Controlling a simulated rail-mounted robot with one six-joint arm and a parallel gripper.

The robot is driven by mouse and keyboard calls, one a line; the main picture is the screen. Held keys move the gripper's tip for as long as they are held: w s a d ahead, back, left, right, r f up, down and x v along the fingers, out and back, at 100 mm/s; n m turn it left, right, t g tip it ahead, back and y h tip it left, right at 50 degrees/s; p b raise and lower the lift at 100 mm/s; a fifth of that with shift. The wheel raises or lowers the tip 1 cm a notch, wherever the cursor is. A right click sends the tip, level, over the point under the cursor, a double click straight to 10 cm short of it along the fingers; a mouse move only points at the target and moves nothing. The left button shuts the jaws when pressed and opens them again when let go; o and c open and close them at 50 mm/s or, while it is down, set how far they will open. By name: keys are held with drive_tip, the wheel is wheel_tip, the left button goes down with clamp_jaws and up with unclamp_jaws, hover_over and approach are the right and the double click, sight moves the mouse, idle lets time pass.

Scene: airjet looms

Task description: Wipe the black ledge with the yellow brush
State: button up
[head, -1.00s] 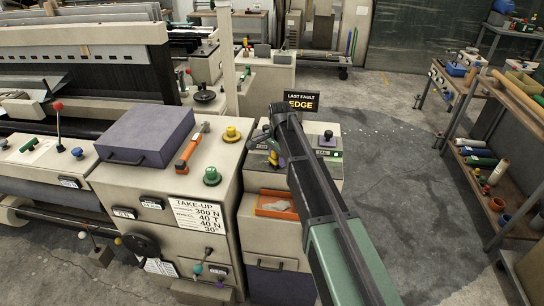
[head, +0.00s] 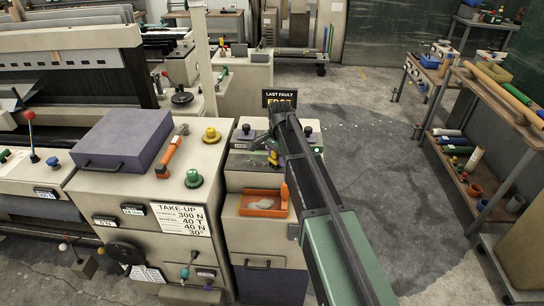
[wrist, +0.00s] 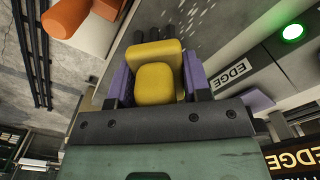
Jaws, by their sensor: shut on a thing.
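My gripper (head: 272,148) is over the top of the narrow cabinet in the head view. It is shut on the yellow brush (head: 273,158). In the wrist view the yellow brush (wrist: 154,82) sits between the purple fingers, with dark parts beyond its yellow block. A dark surface (wrist: 262,55) with a white EDGE label lies to the right of the brush there. It seems to be the black ledge on the cabinet top, but my arm hides much of it in the head view. I cannot tell whether the brush touches it.
An orange tray (head: 250,211) with pale contents is below my gripper, with an orange upright piece (head: 284,196) at its right. A LAST FAULT sign (head: 281,96) stands behind.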

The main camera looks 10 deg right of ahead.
sight(241, 162)
drive_tip(key=shift+s+d+f, duration=0.1)
drive_tip(key=shift+s+d, duration=0.1)
drive_tip(key=shift+d, duration=0.25)
drive_tip(key=shift+w, duration=0.1)
drive_tip(key=shift+w+a, duration=0.25)
drive_tip(key=shift+a, duration=0.6)
drive_tip(key=shift+w+a, duration=0.2)
drive_tip(key=shift+a, duration=0.65)
drive_tip(key=shift+c, duration=0.3)
drive_tip(key=shift+w+a, duration=0.55)
drive_tip(key=shift+a, duration=1.15)
drive_tip(key=shift+w+a, duration=0.55)
drive_tip(key=shift+a, duration=1.2)
drive_tip(key=shift+w+a, duration=0.55)
drive_tip(key=shift+a, duration=1.15)
wheel_tip(241, 162, up, 6)
drive_tip(key=p, duration=0.6)
drive_tip(key=shift+d, duration=0.1)
